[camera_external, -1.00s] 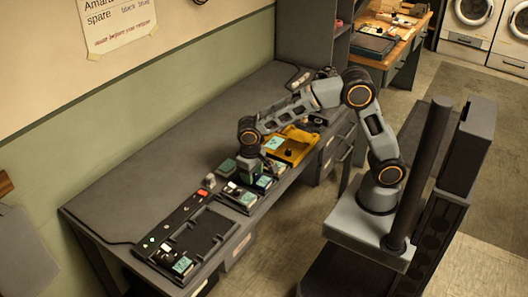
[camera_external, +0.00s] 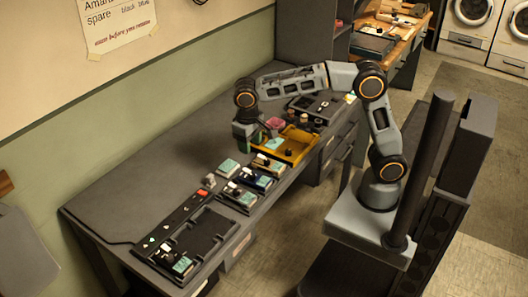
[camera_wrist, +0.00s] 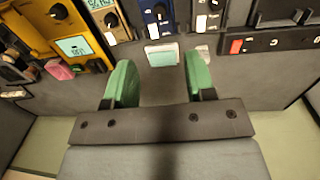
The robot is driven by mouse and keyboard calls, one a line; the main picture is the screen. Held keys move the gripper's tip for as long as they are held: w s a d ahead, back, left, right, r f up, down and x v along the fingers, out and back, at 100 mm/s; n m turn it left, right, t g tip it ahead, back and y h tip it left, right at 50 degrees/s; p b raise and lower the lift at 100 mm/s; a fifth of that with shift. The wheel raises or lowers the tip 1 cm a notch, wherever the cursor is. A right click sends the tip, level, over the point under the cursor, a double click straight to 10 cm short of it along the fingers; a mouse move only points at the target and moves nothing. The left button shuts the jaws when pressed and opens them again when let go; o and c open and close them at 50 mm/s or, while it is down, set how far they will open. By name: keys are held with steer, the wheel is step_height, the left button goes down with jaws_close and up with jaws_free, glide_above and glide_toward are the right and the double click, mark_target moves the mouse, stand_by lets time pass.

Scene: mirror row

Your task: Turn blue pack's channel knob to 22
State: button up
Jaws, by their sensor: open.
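The blue pack (camera_wrist: 157,18) shows at the top of the wrist view with a dark round knob (camera_wrist: 160,13). In the external view the blue pack (camera_external: 257,179) lies in the middle of a short row of packs on the bench. Its display is too small to read. My gripper (camera_wrist: 158,82) is open and empty, with its two green fingertips apart. In the external view my gripper (camera_external: 244,143) is over the bench left of the yellow tray, away from the blue pack. The fingers touch no knob that I can see.
Other packs flank the blue one. A pale green-topped block (camera_external: 228,166) lies on the wall side of the row. A black tray (camera_external: 213,225) and red-button strip (camera_external: 202,195) are nearer.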

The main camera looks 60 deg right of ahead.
mark_target(252, 175)
steer(key=shift+r, duration=0.25)
steer(key=f+m+p, duration=0.1)
steer(key=f+m, duration=0.1)
steer(key=f, duration=0.2)
steer(key=f+m+p, duration=0.2)
steer(key=f, duration=0.3)
steer(key=d+f+m+p, duration=0.1)
steer(key=f+m+p, duration=0.1)
steer(key=f, duration=0.2)
steer(key=shift+f+y, duration=0.4)
